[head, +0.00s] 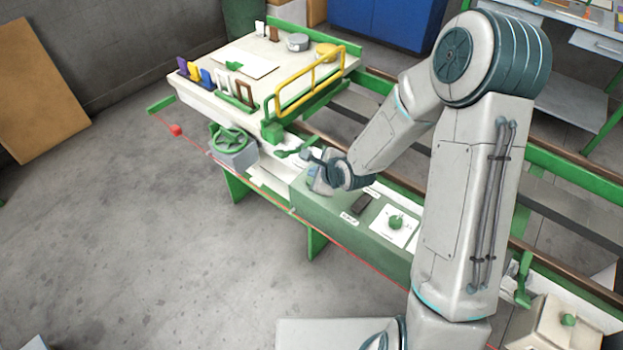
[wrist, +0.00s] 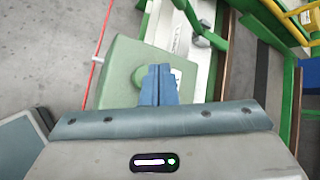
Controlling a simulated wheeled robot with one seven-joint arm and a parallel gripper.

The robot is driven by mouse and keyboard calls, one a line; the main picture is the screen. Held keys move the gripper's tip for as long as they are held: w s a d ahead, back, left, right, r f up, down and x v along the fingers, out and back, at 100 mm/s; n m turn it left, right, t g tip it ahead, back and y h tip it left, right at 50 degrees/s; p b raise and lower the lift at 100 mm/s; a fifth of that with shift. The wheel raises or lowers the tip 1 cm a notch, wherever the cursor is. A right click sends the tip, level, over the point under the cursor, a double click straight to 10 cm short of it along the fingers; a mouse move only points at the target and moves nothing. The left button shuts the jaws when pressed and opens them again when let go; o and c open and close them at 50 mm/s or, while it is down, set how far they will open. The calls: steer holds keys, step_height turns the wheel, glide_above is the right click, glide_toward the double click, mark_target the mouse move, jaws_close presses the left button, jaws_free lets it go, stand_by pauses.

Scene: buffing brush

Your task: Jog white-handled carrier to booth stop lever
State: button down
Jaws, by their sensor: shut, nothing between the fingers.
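My gripper (wrist: 158,86) is shut and empty. In the wrist view its blue fingers stand over the green control box (wrist: 122,70), in front of a round green button (wrist: 143,77); whether they touch it I cannot tell. In the head view my wrist is above the left end of the green control box (head: 338,212), and the fingertips are hard to make out. A green lever (head: 290,152) stands just left of my wrist. Another green lever (head: 522,280) is at the right. I cannot tell which is the booth stop lever. No white-handled carrier is clearly identifiable; small white upright pieces (head: 222,84) stand on the white bench.
A green handwheel (head: 232,138) is to the left. A yellow rail (head: 308,82) edges the white bench top (head: 206,52). A red line runs along the front.

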steer(key=shift+r+p, duration=2.1)
steer(key=shift+r, duration=0.4)
steer(key=shift+f, duration=0.1)
steer(key=s+d+r+n+g+h, duration=0.2)
steer(key=s+d+r+n+h, duration=0.3)
steer(key=s+d+r+n, duration=0.55)
steer(key=s+d+r+n+g, duration=0.1)
steer(key=s+d+r+n, duration=0.1)
steer(key=s+r+n, duration=0.3)
steer(key=s+d+r+n+g, duration=0.1)
steer(key=s+d+r+n, duration=0.1)
steer(key=s+r+n, duration=0.3)
steer(key=s, duration=0.4)
steer(key=shift+s+d, duration=0.15)
steer(key=shift+s, duration=0.05)
steer(key=shift+d, duration=0.1)
